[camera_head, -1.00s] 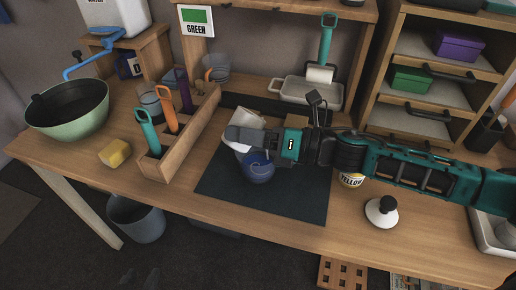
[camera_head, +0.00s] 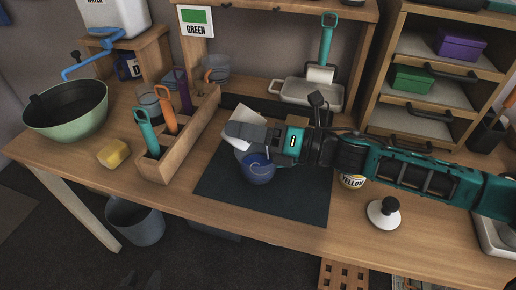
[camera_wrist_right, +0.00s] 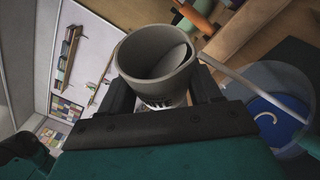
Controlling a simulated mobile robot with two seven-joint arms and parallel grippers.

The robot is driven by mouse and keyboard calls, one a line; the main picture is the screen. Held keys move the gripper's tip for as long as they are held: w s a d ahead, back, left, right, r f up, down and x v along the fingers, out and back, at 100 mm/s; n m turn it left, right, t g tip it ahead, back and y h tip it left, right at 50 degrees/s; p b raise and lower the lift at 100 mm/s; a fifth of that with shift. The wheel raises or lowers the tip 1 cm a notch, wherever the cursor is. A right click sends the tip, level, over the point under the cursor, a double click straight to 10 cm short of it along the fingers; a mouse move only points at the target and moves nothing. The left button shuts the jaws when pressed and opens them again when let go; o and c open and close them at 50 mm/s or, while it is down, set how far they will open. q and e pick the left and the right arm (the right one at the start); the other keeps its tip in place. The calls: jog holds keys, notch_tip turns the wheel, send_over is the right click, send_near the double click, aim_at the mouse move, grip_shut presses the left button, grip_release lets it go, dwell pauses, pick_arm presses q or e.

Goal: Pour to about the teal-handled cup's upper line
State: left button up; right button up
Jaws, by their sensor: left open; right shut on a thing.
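A cup with blue contents (camera_head: 258,172) stands on the dark mat (camera_head: 300,203), partly under my right gripper. In the right wrist view the cup (camera_wrist_right: 245,75) looks clear-walled, with a pale curl on the blue. My right gripper (camera_head: 238,131) is shut on a pale grey pot (camera_wrist_right: 150,60), tilted above and beside the cup. Pale contents show inside the pot. A thin pale strip runs from the pot's rim toward the cup and looks like a stream. My left gripper is out of view.
A wooden rack (camera_head: 190,145) with teal, orange and purple handles stands left of the mat. A green bowl (camera_head: 68,110) and yellow sponge (camera_head: 113,153) are at the left.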

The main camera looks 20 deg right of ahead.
jog(key=shift+r, duration=0.1)
dwell(0.3)
jog(key=shift+m+b, duration=0.4)
jog(key=shift+b, duration=0.15)
